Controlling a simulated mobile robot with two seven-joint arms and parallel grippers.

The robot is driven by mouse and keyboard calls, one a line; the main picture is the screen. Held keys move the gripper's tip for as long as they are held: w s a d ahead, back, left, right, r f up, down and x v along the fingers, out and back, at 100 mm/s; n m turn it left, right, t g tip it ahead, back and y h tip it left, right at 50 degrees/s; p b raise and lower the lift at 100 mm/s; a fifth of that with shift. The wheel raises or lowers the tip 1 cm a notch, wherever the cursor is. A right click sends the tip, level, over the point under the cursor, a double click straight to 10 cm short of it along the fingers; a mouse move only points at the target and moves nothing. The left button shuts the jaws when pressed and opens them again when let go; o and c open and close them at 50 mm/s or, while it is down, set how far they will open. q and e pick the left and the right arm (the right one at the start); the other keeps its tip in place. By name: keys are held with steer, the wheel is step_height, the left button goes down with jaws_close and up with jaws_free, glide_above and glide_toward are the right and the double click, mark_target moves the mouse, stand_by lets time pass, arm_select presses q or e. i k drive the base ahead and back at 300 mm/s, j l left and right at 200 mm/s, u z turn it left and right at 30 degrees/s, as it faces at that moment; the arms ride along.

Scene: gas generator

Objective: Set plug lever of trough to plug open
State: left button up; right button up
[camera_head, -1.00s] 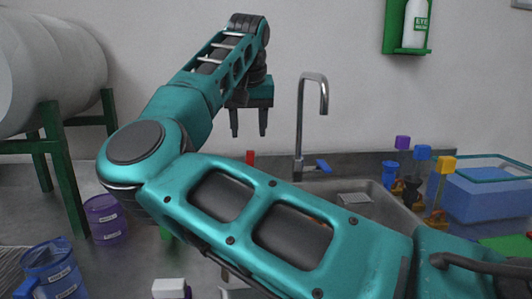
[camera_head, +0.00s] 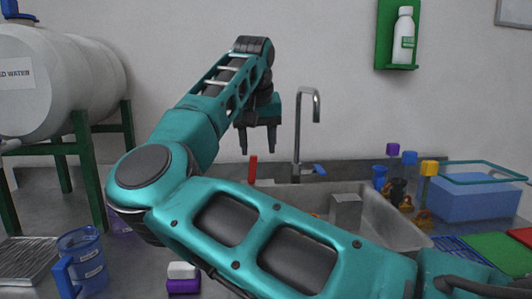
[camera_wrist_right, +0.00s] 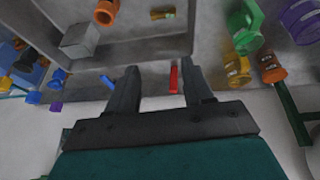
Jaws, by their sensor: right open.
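The trough is a grey metal sink (camera_head: 390,222) set in the bench, partly hidden behind my right arm. A red lever (camera_head: 252,168) stands upright at its back left edge; I take it to be the plug lever. A blue lever (camera_head: 319,169) sits at the base of the tap (camera_head: 297,130). My right gripper (camera_head: 258,147) is open and empty, pointing down just above the red lever. In the right wrist view, the red lever (camera_wrist_right: 173,78) appears between the spread fingers (camera_wrist_right: 163,82), nearer the right finger; contact cannot be told. My left gripper is out of view.
A grey block (camera_head: 346,210) is in the sink. Several colour-topped items and a blue tub (camera_head: 480,195) stand right. A white tank (camera_head: 60,85) on a green frame stands left, with a blue jug (camera_head: 82,262) in front. The wall is close behind.

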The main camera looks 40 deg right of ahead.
mark_target(254, 160)
steer(key=k+j, duration=0.1)
steer(key=i+z, duration=0.2)
steer(key=i, duration=0.25)
steer(key=i+j+z, duration=0.15)
steer(key=i, duration=0.3)
